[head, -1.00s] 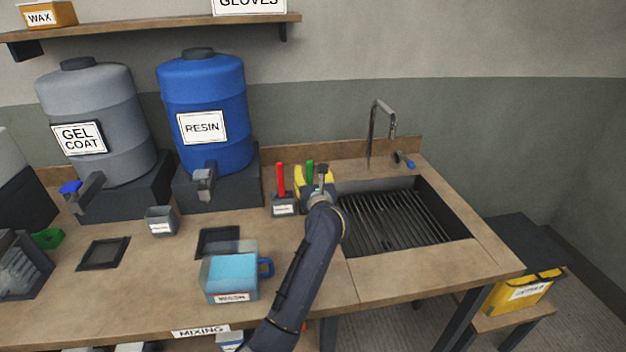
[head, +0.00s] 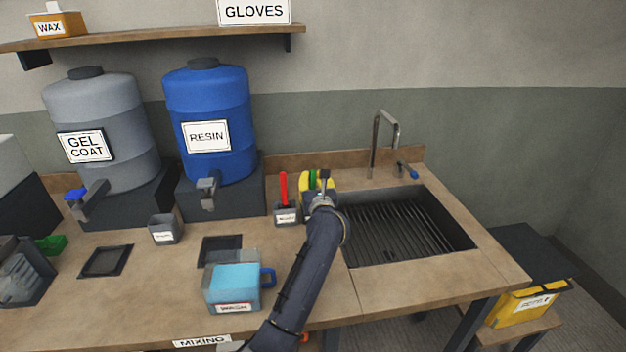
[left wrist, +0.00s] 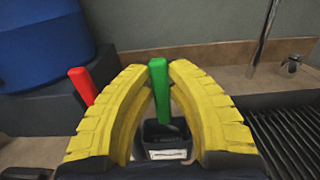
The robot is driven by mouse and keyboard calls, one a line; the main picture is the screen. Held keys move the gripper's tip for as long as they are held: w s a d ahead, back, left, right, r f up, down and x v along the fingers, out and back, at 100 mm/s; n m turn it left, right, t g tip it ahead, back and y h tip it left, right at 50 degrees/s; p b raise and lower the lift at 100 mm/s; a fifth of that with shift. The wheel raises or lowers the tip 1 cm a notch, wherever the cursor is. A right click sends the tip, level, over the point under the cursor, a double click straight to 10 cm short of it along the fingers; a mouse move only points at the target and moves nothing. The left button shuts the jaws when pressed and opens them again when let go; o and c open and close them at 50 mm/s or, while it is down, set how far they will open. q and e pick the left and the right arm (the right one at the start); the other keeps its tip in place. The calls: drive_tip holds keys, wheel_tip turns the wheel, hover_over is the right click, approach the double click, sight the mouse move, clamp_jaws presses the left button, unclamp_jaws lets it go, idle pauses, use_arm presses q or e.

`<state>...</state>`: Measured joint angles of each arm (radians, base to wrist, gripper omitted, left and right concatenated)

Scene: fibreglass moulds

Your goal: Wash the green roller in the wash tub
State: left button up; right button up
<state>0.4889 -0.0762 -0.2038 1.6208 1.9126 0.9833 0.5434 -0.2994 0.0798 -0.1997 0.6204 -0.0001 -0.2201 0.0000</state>
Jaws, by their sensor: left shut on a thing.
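The green roller's upright handle (left wrist: 159,90) is between the yellow fingertips of my left gripper (left wrist: 160,68), which is shut on it. Its lower end goes down into a dark, labelled holder (left wrist: 165,135); the roller end is hidden there. In the head view, the left gripper (head: 318,182) is at the back of the bench, left of the sink, with a bit of the green handle (head: 313,179) showing. A clear tub of blue liquid (head: 232,288) with a blue handle stands at the front; its label is blurred. My right gripper is not in view.
A red handle (head: 283,188) stands in a grey holder (head: 286,214) just left of the gripper. A sink with a ribbed floor (head: 400,230) and tap (head: 376,140) lies to the right. A grey cup (head: 165,230) and resin drum (head: 208,120) are left. The front bench right of the tub is partly covered by my arm.

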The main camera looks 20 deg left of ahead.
use_arm(q)
drive_tip(key=shift+r, duration=0.1)
clamp_jaws()
drive_tip(key=shift+r, duration=5.45)
